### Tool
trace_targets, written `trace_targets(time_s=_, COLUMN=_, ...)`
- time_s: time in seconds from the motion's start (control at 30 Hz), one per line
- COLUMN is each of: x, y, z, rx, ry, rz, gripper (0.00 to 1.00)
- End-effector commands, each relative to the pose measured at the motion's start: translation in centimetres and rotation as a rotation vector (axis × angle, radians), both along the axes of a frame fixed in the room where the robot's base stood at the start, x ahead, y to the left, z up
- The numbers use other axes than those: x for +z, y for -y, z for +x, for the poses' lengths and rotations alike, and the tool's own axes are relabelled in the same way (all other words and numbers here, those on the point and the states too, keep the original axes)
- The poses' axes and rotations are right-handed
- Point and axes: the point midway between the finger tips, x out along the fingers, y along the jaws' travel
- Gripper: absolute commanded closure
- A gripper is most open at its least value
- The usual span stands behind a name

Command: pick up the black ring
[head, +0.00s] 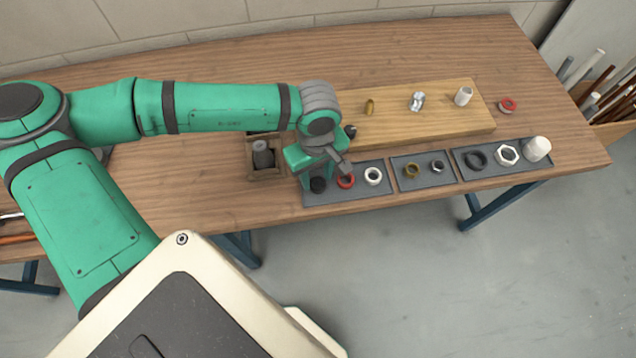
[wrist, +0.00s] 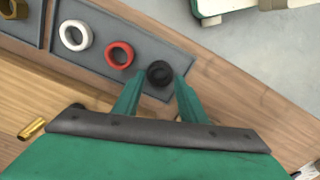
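The black ring (head: 318,185) lies at the left end of the left grey tray (head: 335,198), partly hidden by my gripper in the head view. In the wrist view the black ring (wrist: 160,73) shows between the tips of my gripper's two green fingers (wrist: 157,82). My gripper (head: 317,177) is open, pointing down over the tray, and holds nothing. I cannot tell how far the fingertips are above the tray.
A red ring (head: 346,181) and a white ring (head: 373,176) lie right of the black ring. Two more grey trays hold fittings, including a larger dark ring (head: 475,160). A wooden box (head: 266,177) stands left. A board (head: 420,128) with fittings lies behind.

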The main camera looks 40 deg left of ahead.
Motion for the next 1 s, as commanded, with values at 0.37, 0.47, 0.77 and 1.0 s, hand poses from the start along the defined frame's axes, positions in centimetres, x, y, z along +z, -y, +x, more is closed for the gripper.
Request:
trace_targets(time_s=0.37, x=-1.6, y=-0.05, z=0.02, rx=0.001, ry=0.001, rz=0.0, gripper=0.62)
trace_targets(time_s=0.47, x=-1.59, y=-0.05, z=0.02, rx=0.001, ry=0.001, rz=0.0, gripper=0.76)
trace_targets(time_s=0.77, x=-1.57, y=-0.05, z=0.02, rx=0.001, ry=0.001, rz=0.0, gripper=0.88)
trace_targets(time_s=1.0, x=-0.74, y=-0.06, z=0.07, rx=0.001, ry=0.003, rz=0.0, gripper=0.88)
